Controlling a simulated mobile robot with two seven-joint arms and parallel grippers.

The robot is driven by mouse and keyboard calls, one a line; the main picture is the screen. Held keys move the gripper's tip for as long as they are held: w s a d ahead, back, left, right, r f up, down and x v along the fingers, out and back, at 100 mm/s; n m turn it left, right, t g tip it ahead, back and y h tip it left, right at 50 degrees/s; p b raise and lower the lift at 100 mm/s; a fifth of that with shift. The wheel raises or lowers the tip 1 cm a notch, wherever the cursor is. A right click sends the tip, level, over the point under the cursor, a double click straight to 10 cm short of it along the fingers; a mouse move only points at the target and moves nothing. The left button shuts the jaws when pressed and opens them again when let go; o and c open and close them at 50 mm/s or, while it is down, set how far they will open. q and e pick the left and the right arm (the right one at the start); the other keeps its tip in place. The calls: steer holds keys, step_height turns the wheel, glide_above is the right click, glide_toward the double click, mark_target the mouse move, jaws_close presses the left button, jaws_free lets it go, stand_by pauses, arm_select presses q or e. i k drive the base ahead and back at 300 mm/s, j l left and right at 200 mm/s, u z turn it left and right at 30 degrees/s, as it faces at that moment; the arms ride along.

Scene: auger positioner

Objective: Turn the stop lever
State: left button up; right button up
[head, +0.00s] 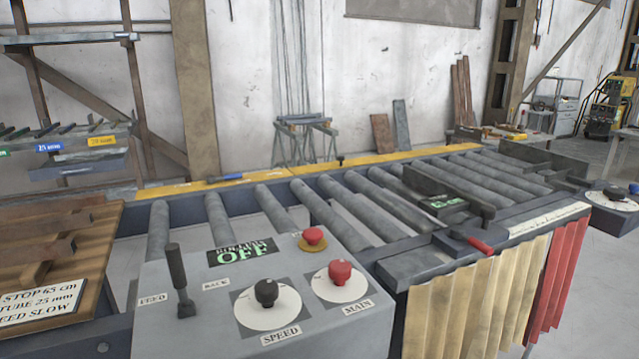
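A lever with a red handle (478,245), which looks like the stop lever, sits on the front rail of the roller conveyor, right of the control panel. Its handle points toward the front right. Just behind it, a dark stop block (450,190) stands across the rollers, with a small green display (445,202) whose digits are too small to read. Neither of my grippers is in view.
The grey control panel (200,320) has a black feed lever, a speed knob, red knobs and a display reading OFF. A wooden board (90,255) at left bears a note: stop 65 cm, tube 25 mm, feed slow. Tan and red curtains (470,310) hang below the front rail.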

mark_target(457, 232)
steer(key=i+l+z, duration=0.1)
steer(key=i+l, duration=0.15)
steer(key=l, duration=0.15)
steer(key=i+l, duration=0.25)
steer(key=l, duration=0.15)
steer(key=i+l+z, duration=0.15)
steer(key=l, duration=0.25)
steer(key=i, duration=0.05)
